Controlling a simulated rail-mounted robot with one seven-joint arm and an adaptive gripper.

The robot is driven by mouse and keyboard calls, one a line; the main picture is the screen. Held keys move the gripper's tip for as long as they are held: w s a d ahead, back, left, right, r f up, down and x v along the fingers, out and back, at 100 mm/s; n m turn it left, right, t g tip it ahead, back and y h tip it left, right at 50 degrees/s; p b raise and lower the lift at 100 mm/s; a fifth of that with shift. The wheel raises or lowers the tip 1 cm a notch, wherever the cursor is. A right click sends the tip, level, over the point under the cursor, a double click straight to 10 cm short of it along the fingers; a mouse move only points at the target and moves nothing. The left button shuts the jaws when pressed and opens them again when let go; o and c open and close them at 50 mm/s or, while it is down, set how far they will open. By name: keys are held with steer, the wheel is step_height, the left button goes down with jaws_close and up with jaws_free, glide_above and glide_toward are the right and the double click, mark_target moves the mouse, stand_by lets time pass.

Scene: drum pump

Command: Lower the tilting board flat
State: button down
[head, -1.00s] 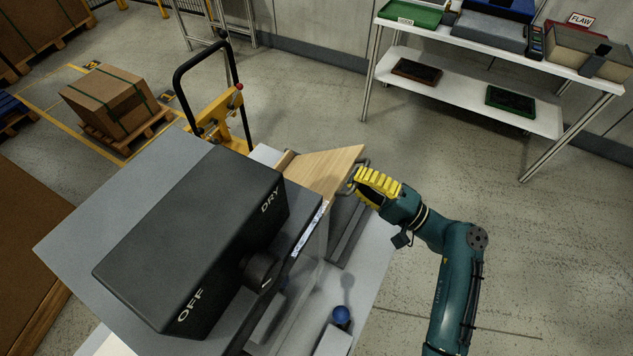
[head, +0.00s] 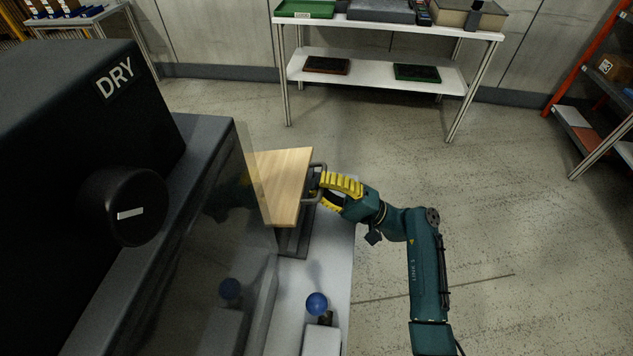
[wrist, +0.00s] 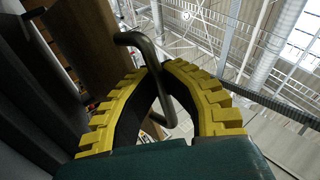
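The tilting board (head: 283,185) is a pale wooden panel in the middle of the head view. It stands tilted, not flat, above a dark grey base (head: 297,235). A grey metal handle (head: 316,193) sticks out from its right side. My gripper (head: 322,183) is at this handle, with its yellow fingers reaching in from the right. In the wrist view, the handle bar (wrist: 150,50) passes between the fingertips of my gripper (wrist: 157,72), which close around it. The board's brown wood (wrist: 95,45) shows behind the left finger.
A large black box marked DRY, with a round knob (head: 137,207), stands at left. A clear panel (head: 215,225) is beside the board. A blue ball knob (head: 317,303) rises from the grey table (head: 340,235) in front.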

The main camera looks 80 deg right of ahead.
steer(key=c, duration=1.1)
jaws_free()
steer(key=shift+s+f, duration=0.1)
steer(key=v, duration=1.1)
steer(key=shift+s+a+f, duration=0.1)
steer(key=shift+s+f, duration=0.05)
steer(key=shift+s, duration=0.25)
